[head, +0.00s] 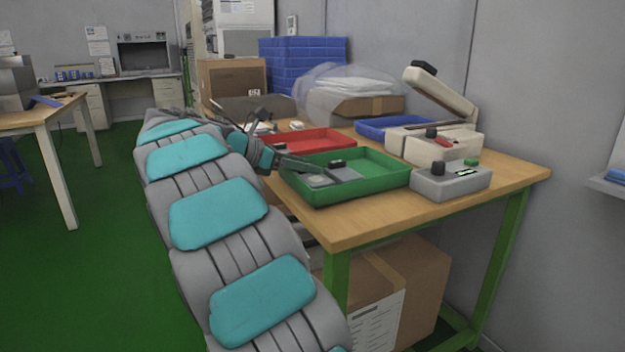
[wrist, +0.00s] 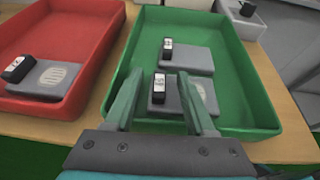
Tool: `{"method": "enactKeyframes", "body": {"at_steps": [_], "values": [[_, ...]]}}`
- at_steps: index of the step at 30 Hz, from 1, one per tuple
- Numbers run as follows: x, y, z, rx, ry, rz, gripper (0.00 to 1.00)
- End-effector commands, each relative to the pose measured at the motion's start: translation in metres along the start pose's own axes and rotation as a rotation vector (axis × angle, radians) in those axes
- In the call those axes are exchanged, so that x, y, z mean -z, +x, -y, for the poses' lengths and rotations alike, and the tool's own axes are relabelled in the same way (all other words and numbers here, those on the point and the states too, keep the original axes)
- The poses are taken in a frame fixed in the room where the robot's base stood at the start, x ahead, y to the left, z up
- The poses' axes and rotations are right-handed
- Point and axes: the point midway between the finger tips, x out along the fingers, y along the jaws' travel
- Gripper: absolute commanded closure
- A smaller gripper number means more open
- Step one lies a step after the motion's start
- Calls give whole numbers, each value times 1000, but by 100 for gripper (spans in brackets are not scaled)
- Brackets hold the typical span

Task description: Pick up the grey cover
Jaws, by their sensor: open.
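Two flat grey covers lie in the green tray, each with a small black piece with a white label at its left side. The nearer grey cover (wrist: 172,107) sits between and below the fingers of my gripper (wrist: 159,76); the farther grey cover (wrist: 192,60) lies just beyond it. My gripper is open, with one finger on each side of the nearer cover's black piece (wrist: 159,84). The right finger hides part of that cover. I cannot tell whether the fingers touch it. In the head view my gripper reaches over the left side of the green tray (head: 385,184).
A red tray (wrist: 95,18) on the left holds another grey cover (wrist: 52,78) with a black piece. A grey box with a black knob (head: 450,184) stands right of the green tray. Behind are an open beige device (head: 415,150), a blue tray (head: 375,128) and cardboard boxes.

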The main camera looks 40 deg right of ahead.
Motion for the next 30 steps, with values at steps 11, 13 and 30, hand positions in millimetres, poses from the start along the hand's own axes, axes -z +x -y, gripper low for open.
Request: {"method": "enactKeyframes", "body": {"at_steps": [11,13,30], "values": [[0,0,0,0,0,0,84],[0,0,0,0,0,0,92],[0,0,0,0,0,0,100]]}}
